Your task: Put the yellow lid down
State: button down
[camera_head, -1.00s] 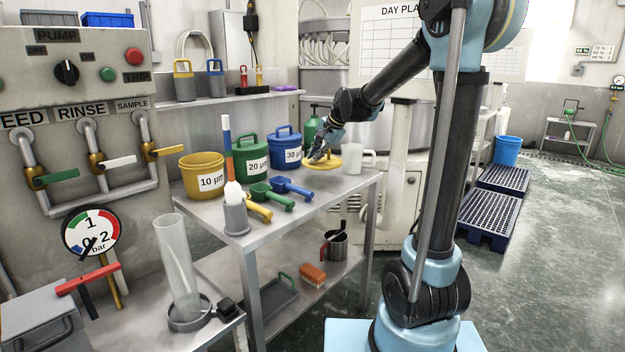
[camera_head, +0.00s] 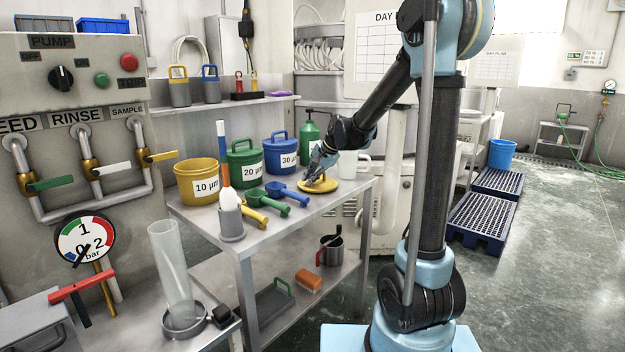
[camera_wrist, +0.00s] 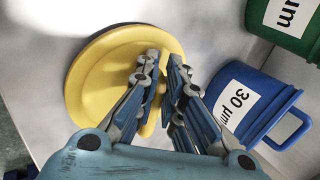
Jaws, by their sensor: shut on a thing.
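The yellow lid (camera_head: 319,187) is a flat round disc, level, over the right end of the steel bench in the head view. It is at or very close to the bench top; I cannot tell whether it touches. In the wrist view the lid (camera_wrist: 90,85) lies face-on between bare metal and my fingers. My gripper (camera_head: 318,176) points down at the lid's upper side. Its fingers (camera_wrist: 164,70) are shut on the lid's raised handle, which they mostly hide. The open yellow 10 µm bucket (camera_head: 198,202) stands at the bench's left.
The blue 30 µm bucket (camera_head: 284,152) and green 20 µm bucket (camera_head: 243,178) stand lidded behind. Bare bench (camera_head: 300,218) shows in front.

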jog(key=c, duration=1.7)
grip_release()
jog(key=v, duration=1.2)
jog(key=s+d+f+n+h, duration=0.1)
jog(key=s+d+f+n, duration=0.1)
jog(key=s+d+f, duration=0.4)
jog(key=s+d+f+n+g+h, duration=0.1)
jog(key=s+d+f, duration=0.5)
jog(key=s, duration=1.1)
jog(key=s+d+f+n+g+h, duration=0.1)
jog(key=s+d+f+n+h, duration=0.2)
jog(key=s+d+f, duration=0.3)
jog(key=s+d+n, duration=0.1)
jog(key=s, duration=0.4)
jog(key=shift+s+d+f+n, duration=0.25)
jog(key=shift+d+f+n, duration=0.1)
jog(key=shift+f+n, duration=0.05)
